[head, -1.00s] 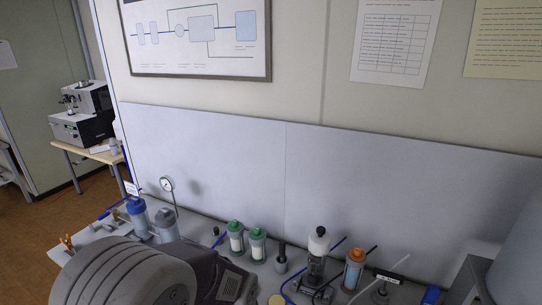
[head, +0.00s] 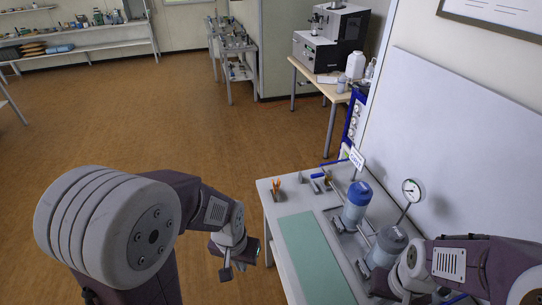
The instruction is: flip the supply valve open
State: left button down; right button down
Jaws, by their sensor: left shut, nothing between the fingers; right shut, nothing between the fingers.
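A valve with a blue lever (head: 329,163) and brass-coloured body stands at the far end of the bench, beside the pipe leading to the blue-topped canister (head: 357,203). The lever looks roughly level; its exact setting is too small to tell. My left gripper (head: 226,273) is shut and empty. It hangs over the floor left of the bench, well apart from the valve. My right gripper (head: 383,285) is low at the right, near the grey canister (head: 386,246); its fingers are partly hidden by my arm.
A green mat (head: 309,258) lies on the bench's near left part. An orange-handled tool or fitting (head: 276,186) stands at the far left corner. A pressure gauge (head: 411,190) rises beside the canisters. The brown floor (head: 190,125) left of the bench is open.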

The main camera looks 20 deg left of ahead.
aim_at(330, 174)
jog(key=i+j+z, duration=0.1)
jog(key=i+j, duration=0.15)
jog(key=i+j+z, duration=0.15)
jog(key=j, duration=0.25)
jog(key=i+j+z, duration=0.1)
jog(key=i+j, duration=0.15)
jog(key=i+j+z, duration=0.1)
jog(key=j, duration=0.35)
jog(key=i+j+z, duration=0.1)
jog(key=i+j, duration=0.2)
jog(key=i+j+z, duration=0.15)
jog(key=j, duration=0.35)
jog(key=i+j+z, duration=0.1)
jog(key=j, duration=0.3)
jog(key=i+j+z, duration=0.1)
jog(key=j, duration=0.3)
jog(key=i, duration=0.05)
